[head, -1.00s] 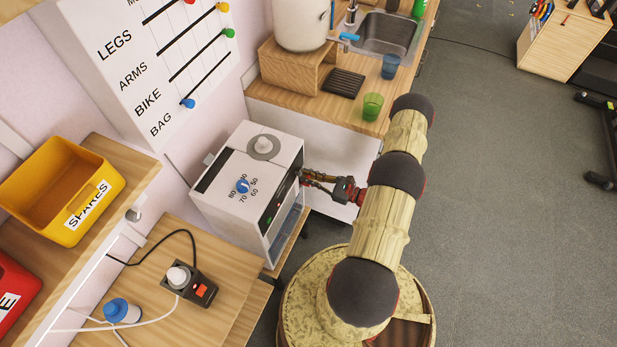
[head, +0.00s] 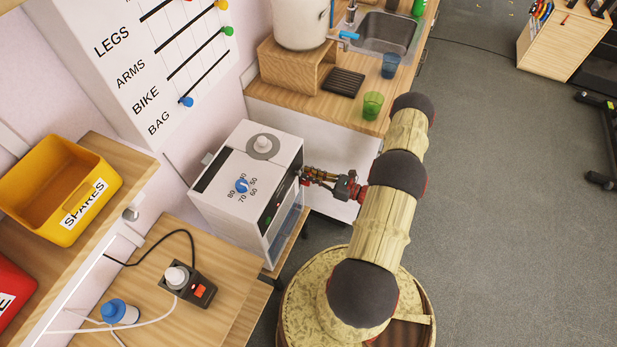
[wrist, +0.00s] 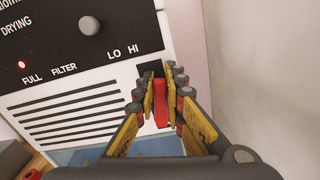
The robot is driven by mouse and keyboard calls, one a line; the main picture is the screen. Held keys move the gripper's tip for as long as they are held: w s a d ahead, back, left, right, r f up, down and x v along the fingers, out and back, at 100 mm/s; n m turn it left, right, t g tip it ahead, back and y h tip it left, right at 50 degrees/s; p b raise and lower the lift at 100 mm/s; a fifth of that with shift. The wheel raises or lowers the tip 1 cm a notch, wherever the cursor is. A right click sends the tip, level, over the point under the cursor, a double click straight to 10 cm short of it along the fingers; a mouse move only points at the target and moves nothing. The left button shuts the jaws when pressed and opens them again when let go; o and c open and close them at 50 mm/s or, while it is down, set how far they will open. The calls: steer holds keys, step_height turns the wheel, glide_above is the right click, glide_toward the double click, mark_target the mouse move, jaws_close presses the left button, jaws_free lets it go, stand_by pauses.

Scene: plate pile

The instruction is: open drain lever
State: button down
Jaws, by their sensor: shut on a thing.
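The red lever (wrist: 161,102) stands upright in a dark slot at the right end of the white machine's front, below the "LO HI" marking. The machine (head: 250,160) is a white box with a dark front panel in the head view. My gripper (wrist: 164,80) has its yellow-and-black fingers on both sides of the lever and is shut on it. In the head view my gripper (head: 304,176) reaches the machine's front from the right. The lever is hidden there.
The machine's front shows a grey knob (wrist: 89,25), a lit red light (wrist: 22,64) and vent slots (wrist: 70,112). A wooden counter with a sink (head: 385,32) and a green cup (head: 372,105) lies behind. Grey floor (head: 500,200) is free to the right.

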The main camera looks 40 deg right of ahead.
steer(key=w+d+f+m+b, duration=0.1)
steer(key=d+f+m+b, duration=0.3)
steer(key=m, duration=1.1)
steer(key=shift+w+f+m+b, duration=0.3)
steer(key=shift+f+b, duration=0.3)
steer(key=shift+b, duration=0.05)
steer(key=c, duration=1.8)
jaws_free()
steer(key=shift+c, duration=0.2)
steer(key=shift+s, duration=0.1)
steer(key=v, duration=1.1)
steer(key=shift+s+d, duration=0.2)
steer(key=shift+s, duration=0.15)
